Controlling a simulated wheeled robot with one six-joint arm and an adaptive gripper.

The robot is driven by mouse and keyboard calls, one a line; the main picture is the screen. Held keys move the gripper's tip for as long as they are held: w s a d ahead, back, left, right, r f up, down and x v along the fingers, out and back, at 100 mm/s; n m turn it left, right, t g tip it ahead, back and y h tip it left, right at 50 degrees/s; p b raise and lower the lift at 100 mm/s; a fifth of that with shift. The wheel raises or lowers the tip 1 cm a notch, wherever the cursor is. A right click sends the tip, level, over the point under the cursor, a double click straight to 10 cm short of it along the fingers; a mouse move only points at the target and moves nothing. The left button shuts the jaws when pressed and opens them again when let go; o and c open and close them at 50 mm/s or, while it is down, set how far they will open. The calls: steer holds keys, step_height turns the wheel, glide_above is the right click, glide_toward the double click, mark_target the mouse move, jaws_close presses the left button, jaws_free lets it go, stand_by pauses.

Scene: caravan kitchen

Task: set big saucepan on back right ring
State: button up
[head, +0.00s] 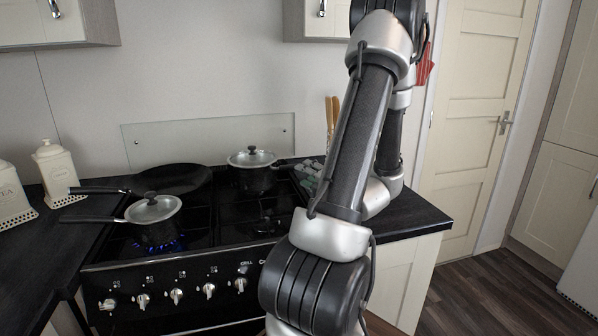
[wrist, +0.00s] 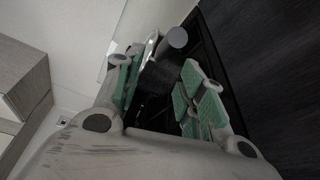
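A dark saucepan with a metal-rimmed lid (head: 253,176) stands upright at the back right of the hob (head: 225,226); it looks the larger of two lidded pans. The other lidded saucepan (head: 152,209) is at the front left, over a blue flame, its handle pointing left. My gripper (head: 308,174) is just right of the back right pan, partly hidden by my arm. In the wrist view its green-padded fingers (wrist: 163,92) are spread, with a dark piece (wrist: 158,77) between them, probably the pan's handle; a gap shows on its right side. Contact cannot be made out.
A black frying pan (head: 172,179) sits at the back left, its handle pointing left. A glass splashback (head: 208,138) stands behind the hob. Wooden utensils (head: 332,110) stand behind my arm. White canisters (head: 54,172) are on the left worktop. The front right of the hob looks clear.

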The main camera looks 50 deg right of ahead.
steer(key=s+a+r+n+g+y, duration=0.2)
steer(key=a+n+g+y, duration=0.35)
steer(key=a+n, duration=0.85)
steer(key=s+a+r+n+g+y, duration=0.1)
steer(key=a+r+n+g+y, duration=0.15)
steer(key=a+n+y, duration=0.85)
steer(key=s+a+n+g+h, duration=0.6)
steer(key=s+a+n+h, duration=0.15)
steer(key=n, duration=0.75)
steer(key=s+d+r+n+t+h, duration=0.1)
steer(key=d+r+n+h, duration=0.3)
steer(key=n, duration=0.9)
step_height(320, 180, up, 2)
steer(key=shift+d+r+n+t+h, duration=0.15)
steer(key=shift+d+n+t+h, duration=0.2)
steer(key=shift+t, duration=0.25)
